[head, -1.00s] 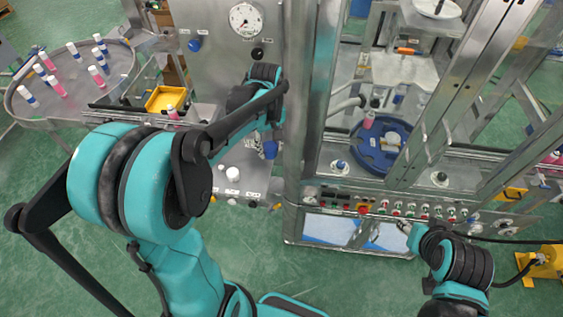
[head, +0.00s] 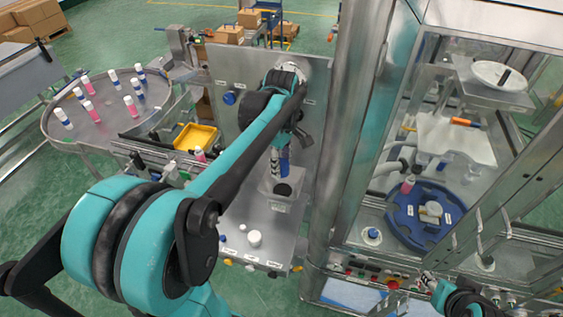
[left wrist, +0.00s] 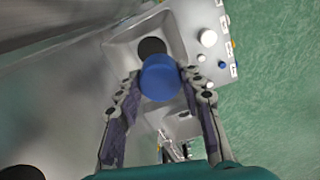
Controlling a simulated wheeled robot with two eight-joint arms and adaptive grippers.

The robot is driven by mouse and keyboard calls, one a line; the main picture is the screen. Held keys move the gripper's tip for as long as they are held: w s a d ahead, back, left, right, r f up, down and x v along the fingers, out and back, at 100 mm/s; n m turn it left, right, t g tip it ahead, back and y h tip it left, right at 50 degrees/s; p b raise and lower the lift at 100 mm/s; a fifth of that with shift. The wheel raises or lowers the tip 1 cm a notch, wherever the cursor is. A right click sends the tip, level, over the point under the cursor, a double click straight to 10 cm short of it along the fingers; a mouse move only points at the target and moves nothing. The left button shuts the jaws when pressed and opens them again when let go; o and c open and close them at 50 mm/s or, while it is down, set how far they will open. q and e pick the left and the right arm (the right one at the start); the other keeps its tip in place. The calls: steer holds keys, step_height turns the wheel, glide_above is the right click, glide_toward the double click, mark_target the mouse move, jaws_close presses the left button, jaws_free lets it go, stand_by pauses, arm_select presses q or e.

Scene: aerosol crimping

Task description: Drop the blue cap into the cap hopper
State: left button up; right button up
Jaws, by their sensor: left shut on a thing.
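The blue cap (head: 285,165) is held by my left gripper (head: 281,148), which comes down from above at the machine's front panel. In the left wrist view the blue cap (left wrist: 160,80) sits between the two fingertips. The cap hopper (head: 268,187) is a grey metal box with a dark round opening, just below the cap. In the left wrist view the hopper (left wrist: 122,53) lies beyond the cap, which partly covers the dark opening. The cap looks apart from the hopper. My right gripper (head: 430,281) shows small at the lower right; its jaws are unclear.
A round table (head: 105,128) with pink and blue-topped bottles stands left, beside a yellow tray (head: 196,137). A white knob (head: 254,238) stands on the metal shelf below the hopper. A steel post (head: 345,130) and a glazed cabinet with a blue turntable (head: 405,222) stand to the right.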

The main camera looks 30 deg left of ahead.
arm_select(q)
steer(key=f+b, duration=0.1)
steer(key=f, duration=0.1)
steer(key=f+b, duration=0.2)
steer(key=f, duration=0.1)
steer(key=shift+w+a+f+b, duration=0.1)
steer(key=shift+w+f+b, duration=0.1)
steer(key=shift+f+b, duration=0.15)
steer(key=shift+w+a+f, duration=0.15)
steer(key=shift+w+f, duration=0.05)
steer(key=shift+f, duration=0.35)
arm_select(e)
steer(key=f, duration=0.4)
steer(key=shift+w+a+f, duration=0.2)
steer(key=shift+w+f, duration=0.1)
steer(key=shift+w, duration=0.05)
arm_select(q)
steer(key=shift+s+r, duration=0.1)
steer(key=o, duration=0.8)
arm_select(e)
steer(key=shift+s, duration=0.1)
